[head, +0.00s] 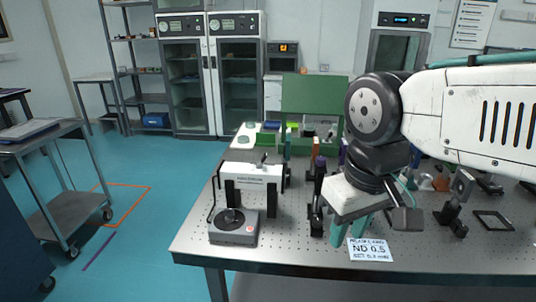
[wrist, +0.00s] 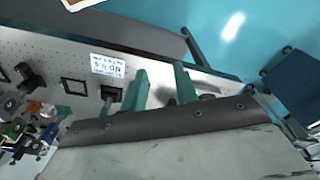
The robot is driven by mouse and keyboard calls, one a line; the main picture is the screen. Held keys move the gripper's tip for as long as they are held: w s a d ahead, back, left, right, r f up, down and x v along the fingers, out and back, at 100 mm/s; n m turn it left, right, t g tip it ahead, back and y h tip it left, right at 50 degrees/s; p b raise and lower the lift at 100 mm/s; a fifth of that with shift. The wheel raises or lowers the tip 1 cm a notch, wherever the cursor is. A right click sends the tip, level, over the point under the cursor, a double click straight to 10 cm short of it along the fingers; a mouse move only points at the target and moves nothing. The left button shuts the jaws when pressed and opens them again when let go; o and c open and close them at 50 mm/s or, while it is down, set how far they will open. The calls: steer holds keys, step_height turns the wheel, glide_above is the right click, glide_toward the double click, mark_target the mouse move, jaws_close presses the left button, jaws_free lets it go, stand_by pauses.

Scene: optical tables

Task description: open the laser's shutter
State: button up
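The laser (head: 255,172) looks like a white box with a printed label, raised on black mounts at the left of the optical table. A small dark part stands on its top; I cannot tell whether this is the shutter or how it is set. My gripper (head: 351,232) points down over the table's front part, to the right of the laser and apart from it. In the wrist view its two teal fingers (wrist: 161,85) stand apart with nothing held between them. The laser does not show clearly in the wrist view.
A grey box with a round black knob (head: 233,227) sits in front of the laser. Dark posts (head: 317,212) stand between laser and gripper. A card reading ND 0.5 (head: 369,250) and a square frame (head: 492,220) lie rightward.

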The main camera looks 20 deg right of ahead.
steer(key=shift+d+f, duration=0.15)
steer(key=shift+d, duration=0.1)
steer(key=c, duration=0.5)
steer(key=shift+w+d+f+m+g, duration=0.4)
steer(key=shift+w+d+m+g, duration=0.25)
steer(key=shift+w, duration=0.2)
steer(key=w+d+r+m+t+y, duration=0.1)
steer(key=w+d+m+y, duration=0.1)
steer(key=w+m, duration=0.5)
steer(key=w+d+r+m+t+y, duration=0.1)
steer(key=w+d+m+t+y, duration=0.1)
steer(key=w+m, duration=0.6)
steer(key=w+d+r+m+t+y, duration=0.1)
steer(key=w+m, duration=0.6)
steer(key=w, duration=0.7)
steer(key=d+r+y, duration=0.1)
steer(key=d+y, duration=0.1)
steer(key=d, duration=0.1)
steer(key=shift+w+d+m+y, duration=0.15)
steer(key=shift+d+m+y, duration=0.05)
steer(key=shift+m+y, duration=0.15)
